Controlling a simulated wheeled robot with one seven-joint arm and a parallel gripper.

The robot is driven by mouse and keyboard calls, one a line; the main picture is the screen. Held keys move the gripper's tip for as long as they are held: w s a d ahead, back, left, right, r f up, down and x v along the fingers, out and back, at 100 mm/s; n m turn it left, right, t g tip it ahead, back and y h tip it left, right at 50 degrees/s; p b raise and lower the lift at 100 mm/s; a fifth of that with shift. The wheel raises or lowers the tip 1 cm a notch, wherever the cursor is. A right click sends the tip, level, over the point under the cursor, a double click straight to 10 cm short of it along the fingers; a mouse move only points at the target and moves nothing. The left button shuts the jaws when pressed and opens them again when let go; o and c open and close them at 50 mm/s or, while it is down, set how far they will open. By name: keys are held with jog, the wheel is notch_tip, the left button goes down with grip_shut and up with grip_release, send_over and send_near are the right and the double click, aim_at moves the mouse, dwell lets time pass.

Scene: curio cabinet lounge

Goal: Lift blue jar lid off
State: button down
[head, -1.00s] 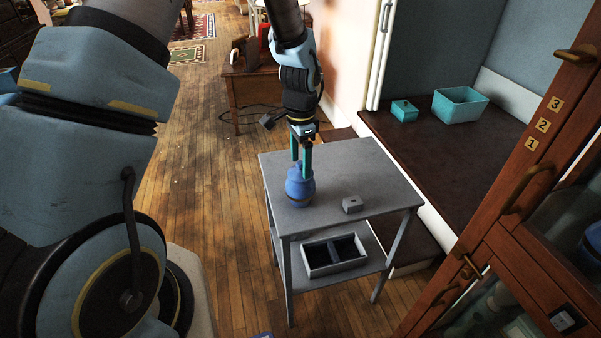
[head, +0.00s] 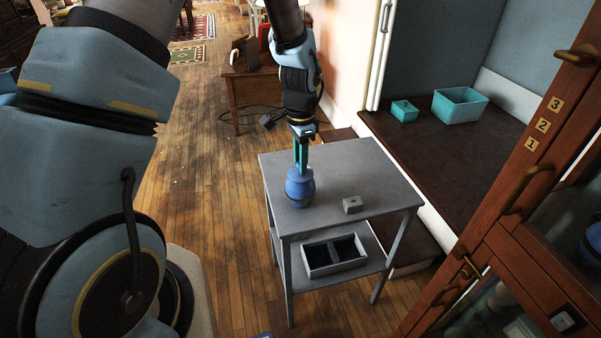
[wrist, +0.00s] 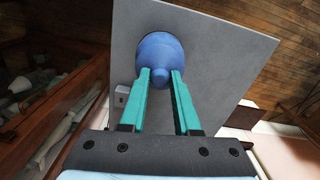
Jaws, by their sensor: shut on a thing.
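A blue jar (head: 300,190) with a dark band stands upright on the grey table near its left edge. Its lid (head: 300,172) is on top, with a rounded knob that shows in the wrist view (wrist: 161,75). My gripper (head: 301,166) points straight down over the jar. Its two green fingers are closed in on the lid's knob, which sits between the fingertips (wrist: 161,73). The lid appears seated on the jar. The exact contact of the fingertips is small in the head view.
The grey table (head: 345,165) also holds a small grey block (head: 352,204); a divided tray (head: 334,256) sits on its lower shelf. A teal box (head: 404,111) and a teal open bin (head: 460,105) stand on the dark bench. A wooden cabinet (head: 500,230) is at right.

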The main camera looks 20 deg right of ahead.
jog(key=shift+r+p, duration=0.6)
jog(key=shift+r, duration=0.1)
dwell(0.5)
jog(key=shift+r+p, duration=1.3)
jog(key=shift+r, duration=0.45)
jog(key=shift+w+f, duration=0.1)
